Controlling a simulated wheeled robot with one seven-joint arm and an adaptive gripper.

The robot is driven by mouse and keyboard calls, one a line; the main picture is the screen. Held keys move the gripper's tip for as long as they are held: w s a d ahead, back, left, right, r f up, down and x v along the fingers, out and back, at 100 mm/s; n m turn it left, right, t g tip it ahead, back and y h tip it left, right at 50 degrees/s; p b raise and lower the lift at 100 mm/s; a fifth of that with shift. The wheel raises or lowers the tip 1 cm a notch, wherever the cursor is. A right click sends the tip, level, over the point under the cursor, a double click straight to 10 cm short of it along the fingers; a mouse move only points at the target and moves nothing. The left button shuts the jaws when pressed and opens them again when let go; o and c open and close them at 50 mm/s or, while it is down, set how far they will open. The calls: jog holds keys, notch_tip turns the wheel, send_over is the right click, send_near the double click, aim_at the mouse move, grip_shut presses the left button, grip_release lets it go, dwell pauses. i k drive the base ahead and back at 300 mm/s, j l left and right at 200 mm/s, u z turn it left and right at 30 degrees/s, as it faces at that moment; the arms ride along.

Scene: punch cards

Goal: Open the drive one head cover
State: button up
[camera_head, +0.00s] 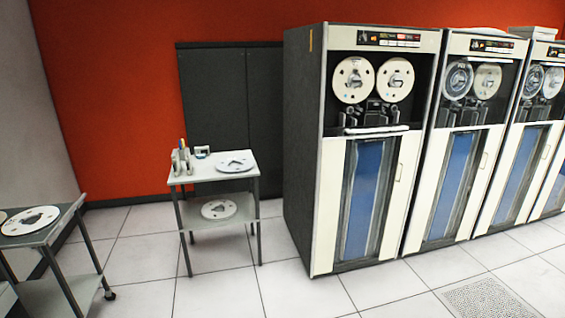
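Several tall tape drives stand in a row from the centre to the right edge. The nearest and leftmost, which I take to be drive one (308,150), has a dark side panel and a cream front. Two white reels (353,80) hang side by side near its top. Below them is the dark head area (374,112), with a pale horizontal bar (377,130) under it. I cannot tell which part is the head cover or whether it is open. A blue column window (366,195) fills the lower front. My gripper is not in view.
A small white table (205,174) with a reel (235,162) and small items stands left of the drives. A grey cart (45,236) with a reel is at the far left. Tiled floor (215,295) in front is clear, with a vent panel (490,298) at lower right.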

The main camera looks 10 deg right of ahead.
aim_at(372, 106)
jog(key=i+l+z, duration=0.1)
jog(key=i+l, duration=0.35)
jog(key=l, duration=0.2)
jog(key=i+l, duration=0.45)
jog(key=l, duration=0.15)
jog(key=i+l, duration=0.1)
jog(key=l, duration=0.2)
jog(key=i+l+z, duration=0.15)
jog(key=l, duration=0.15)
jog(key=k, duration=0.05)
